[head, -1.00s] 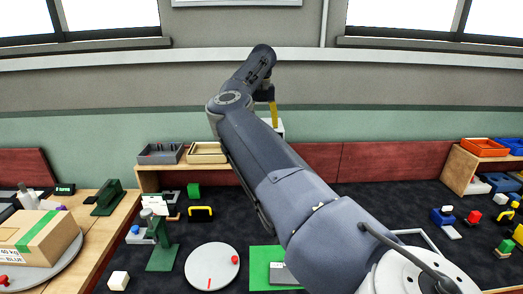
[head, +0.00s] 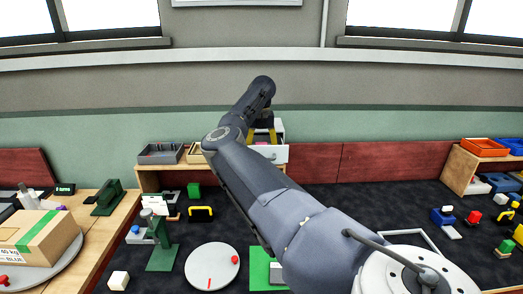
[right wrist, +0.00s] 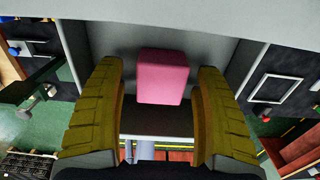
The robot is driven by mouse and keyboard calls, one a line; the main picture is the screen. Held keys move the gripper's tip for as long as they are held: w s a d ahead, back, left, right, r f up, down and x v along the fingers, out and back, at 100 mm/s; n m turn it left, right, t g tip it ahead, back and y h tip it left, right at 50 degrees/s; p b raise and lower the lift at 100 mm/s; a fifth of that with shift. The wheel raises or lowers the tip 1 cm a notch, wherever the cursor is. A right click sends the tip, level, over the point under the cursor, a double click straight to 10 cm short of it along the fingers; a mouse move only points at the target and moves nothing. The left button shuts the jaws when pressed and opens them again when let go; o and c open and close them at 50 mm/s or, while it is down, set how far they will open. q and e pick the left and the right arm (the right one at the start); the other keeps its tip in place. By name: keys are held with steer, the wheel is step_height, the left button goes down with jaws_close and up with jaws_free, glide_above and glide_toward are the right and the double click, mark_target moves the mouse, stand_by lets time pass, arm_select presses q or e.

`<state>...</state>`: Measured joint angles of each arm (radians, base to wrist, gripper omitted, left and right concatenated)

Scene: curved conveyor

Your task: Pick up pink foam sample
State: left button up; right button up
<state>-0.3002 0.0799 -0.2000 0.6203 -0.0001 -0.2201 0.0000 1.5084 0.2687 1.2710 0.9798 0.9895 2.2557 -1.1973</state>
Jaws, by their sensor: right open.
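The pink foam sample (right wrist: 162,77) is a small rounded block in the right wrist view, lying on the pale floor of a white open drawer or box (right wrist: 205,37). My right gripper (head: 262,135) is open, its two yellow fingers pointing down over the white unit (head: 279,154) on the back shelf. In the right wrist view its fingers stand on either side of the foam, with a visible gap on both sides. My left gripper is not in view.
The wooden back shelf also carries a grey tray (head: 160,153) and a pale wooden tray (head: 196,154), left of the white unit. The drawer's walls rise close around the fingers. A white round plate (head: 211,268) and a green mat (head: 258,262) lie on the dark table.

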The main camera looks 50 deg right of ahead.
steer(key=shift+f, duration=0.4)
steer(key=shift+c, duration=0.3)
steer(key=c, duration=0.8)
steer(key=shift+r, duration=0.1)
